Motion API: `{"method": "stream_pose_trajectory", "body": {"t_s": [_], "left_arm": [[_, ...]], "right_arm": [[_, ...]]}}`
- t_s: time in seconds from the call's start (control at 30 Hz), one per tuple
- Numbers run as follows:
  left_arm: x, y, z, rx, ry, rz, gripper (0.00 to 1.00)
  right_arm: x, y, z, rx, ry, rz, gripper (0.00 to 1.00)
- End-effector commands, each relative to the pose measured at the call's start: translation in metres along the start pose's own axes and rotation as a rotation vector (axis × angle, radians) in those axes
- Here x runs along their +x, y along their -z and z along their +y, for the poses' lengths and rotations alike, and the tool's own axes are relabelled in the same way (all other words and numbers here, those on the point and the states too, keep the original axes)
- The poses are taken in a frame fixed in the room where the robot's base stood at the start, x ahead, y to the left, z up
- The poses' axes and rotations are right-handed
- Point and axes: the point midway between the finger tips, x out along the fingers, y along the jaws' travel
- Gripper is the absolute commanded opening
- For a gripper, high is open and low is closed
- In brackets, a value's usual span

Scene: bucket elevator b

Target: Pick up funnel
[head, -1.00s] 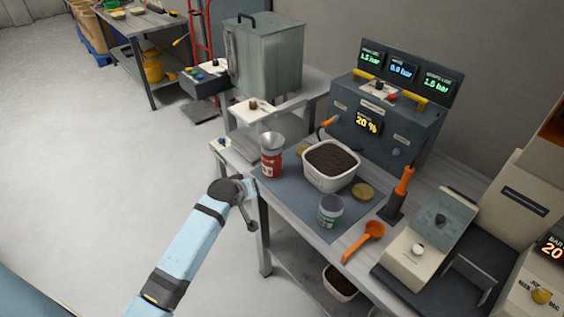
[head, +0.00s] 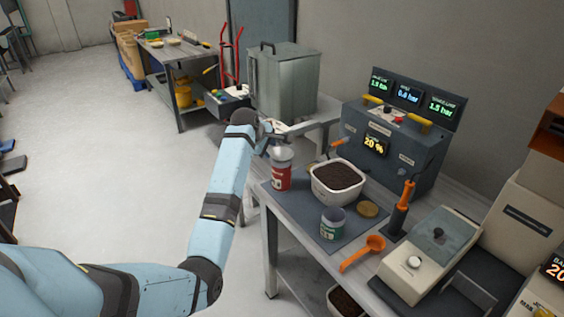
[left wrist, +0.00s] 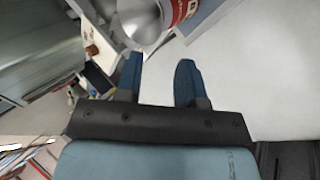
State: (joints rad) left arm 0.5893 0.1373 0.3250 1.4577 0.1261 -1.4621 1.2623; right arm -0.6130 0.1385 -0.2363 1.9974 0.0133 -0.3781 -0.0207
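The funnel (head: 281,154) is grey and sits on top of a red can (head: 281,178) at the left end of the workbench. In the left wrist view the funnel (left wrist: 140,22) shows as a shiny grey cone at the top edge, with part of the red can (left wrist: 180,10) beside it. My left gripper (left wrist: 159,64) is open and empty, its two blue fingers pointing towards the funnel with a gap before it. In the head view the left gripper (head: 270,138) is just behind and above the funnel, partly hidden by its wrist. My right gripper is not in view.
On the bench mat stand a white tub of dark grounds (head: 312,188), a green-labelled jar (head: 333,224) and a round gold lid (head: 368,209). An orange scoop (head: 362,253) lies in front. A grey machine with displays (head: 392,150) and a metal tank (head: 284,82) stand behind.

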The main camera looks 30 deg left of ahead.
Motion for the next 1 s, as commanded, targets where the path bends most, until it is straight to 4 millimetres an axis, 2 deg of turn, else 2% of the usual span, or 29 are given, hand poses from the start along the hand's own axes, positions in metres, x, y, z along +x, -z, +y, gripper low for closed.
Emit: {"method": "stream_pose_trajectory", "body": {"t_s": [0.1,0.37,0.63,0.73,0.97,1.0], "left_arm": [[0.021,0.0,0.0,0.001,0.001,-0.001,0.35],[0.041,0.001,0.001,0.002,0.0,0.0,0.35],[0.08,0.005,0.001,0.002,0.0,0.0,0.35],[0.087,0.005,0.001,0.002,-0.001,0.0,0.35],[0.088,0.005,0.001,0.002,-0.002,0.001,0.35],[0.088,0.005,0.001,0.002,-0.002,0.001,0.29]], "right_arm": [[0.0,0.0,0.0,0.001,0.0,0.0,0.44],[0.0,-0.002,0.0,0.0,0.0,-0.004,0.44],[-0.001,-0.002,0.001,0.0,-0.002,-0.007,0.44],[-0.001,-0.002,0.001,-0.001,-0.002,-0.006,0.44],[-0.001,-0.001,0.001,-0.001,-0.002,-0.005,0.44],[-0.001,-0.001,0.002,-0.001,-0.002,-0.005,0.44]]}}
